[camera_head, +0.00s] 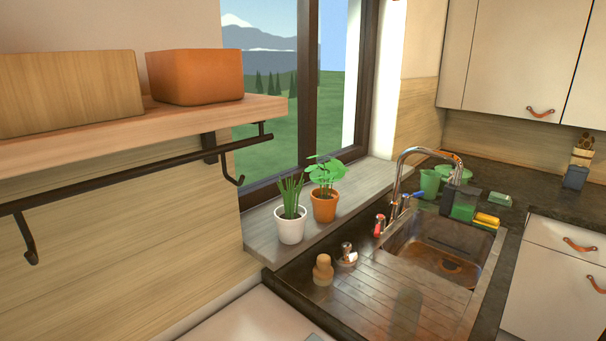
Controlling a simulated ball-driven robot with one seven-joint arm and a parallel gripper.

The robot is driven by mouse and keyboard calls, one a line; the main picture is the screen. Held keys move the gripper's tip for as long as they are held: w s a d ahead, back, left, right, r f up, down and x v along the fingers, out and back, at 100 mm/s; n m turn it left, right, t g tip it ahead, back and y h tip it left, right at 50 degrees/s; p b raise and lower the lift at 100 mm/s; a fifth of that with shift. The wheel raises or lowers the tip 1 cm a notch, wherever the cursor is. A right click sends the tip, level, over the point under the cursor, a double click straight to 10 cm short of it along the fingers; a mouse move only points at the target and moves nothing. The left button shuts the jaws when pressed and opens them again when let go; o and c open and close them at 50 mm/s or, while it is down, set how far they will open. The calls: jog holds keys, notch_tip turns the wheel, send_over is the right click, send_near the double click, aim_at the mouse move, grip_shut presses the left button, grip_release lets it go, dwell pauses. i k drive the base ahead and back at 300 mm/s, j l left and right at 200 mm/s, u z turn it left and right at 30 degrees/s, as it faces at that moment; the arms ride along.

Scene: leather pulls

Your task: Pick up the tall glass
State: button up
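A faint, see-through upright shape (405,313) stands on the ribbed drainboard at the bottom of the picture. It looks like a tall glass, but its outline is dim and its lower end is cut off or hard to make out. A green cup (430,184) stands behind the sink near the tap. My gripper is not in view, so its state and its distance from the glass do not show.
The sink basin (440,258) and tap (412,158) are beyond the drainboard (362,297). A wooden brush (323,271) and a small metal-topped item (347,255) stand at its left. Potted plants (291,224) (325,203) line the sill. A shelf (200,118) juts out at left.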

aim_at(403, 323)
jog(key=i+l+z, duration=0.1)
jog(key=l+z, duration=0.15)
jog(key=i+l+z, duration=0.1)
jog(key=l+z, duration=0.15)
jog(key=i+l+z, duration=0.25)
jog(key=k+l, duration=0.1)
